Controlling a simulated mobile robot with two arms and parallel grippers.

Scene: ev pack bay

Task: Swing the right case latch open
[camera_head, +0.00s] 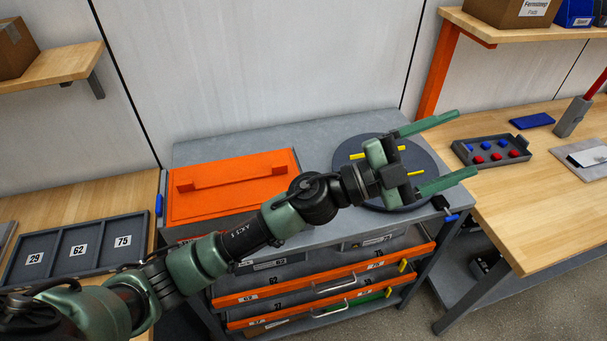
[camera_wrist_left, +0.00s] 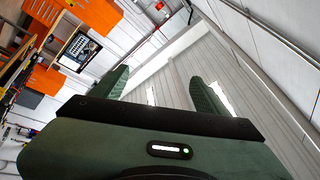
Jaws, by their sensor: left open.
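An orange case or lid (camera_head: 230,190) with a raised orange handle bar lies on the left part of the grey cart top. I cannot make out a right case latch; my left arm crosses in front of the case's lower right corner and hides part of it. My left gripper (camera_head: 462,145) is open and empty, to the right of the case and above a dark round plate (camera_head: 345,155). Its two green fingers point right and are well apart; they also show in the left wrist view (camera_wrist_left: 160,86). My right gripper is not in view.
Yellow bars (camera_head: 358,156) lie on the round plate. The grey cart (camera_head: 310,131) has orange-edged drawers below. A right bench carries a tray (camera_head: 465,154) of red and blue pieces. A left bench holds a numbered tray (camera_head: 103,272). The cart's back strip is clear.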

